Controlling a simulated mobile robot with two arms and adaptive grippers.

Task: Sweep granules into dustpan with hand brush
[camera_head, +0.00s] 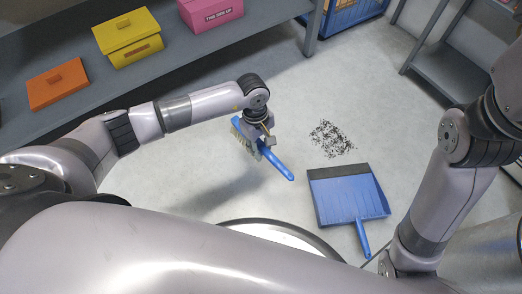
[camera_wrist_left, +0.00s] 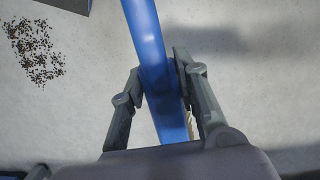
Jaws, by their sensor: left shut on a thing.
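The hand brush (camera_head: 276,165) is blue with pale bristles. My left gripper (camera_head: 259,143) is shut on it and holds it above the floor, to the left of the granules. In the left wrist view, the fingers of my left gripper (camera_wrist_left: 163,88) close on the blue brush (camera_wrist_left: 147,35) from both sides. The dark granules (camera_head: 331,139) lie in a loose patch on the floor; they also show in the left wrist view (camera_wrist_left: 37,50). The blue dustpan (camera_head: 345,199) lies flat just below the granules, its dark lip facing them. My right gripper is not clearly visible.
A grey shelf (camera_head: 190,65) along the back left carries an orange box (camera_head: 58,88), a yellow box (camera_head: 128,38) and a pink box (camera_head: 211,12). A blue crate (camera_head: 350,14) stands at the back. Another grey shelf (camera_head: 445,72) is at the right. The floor around the granules is clear.

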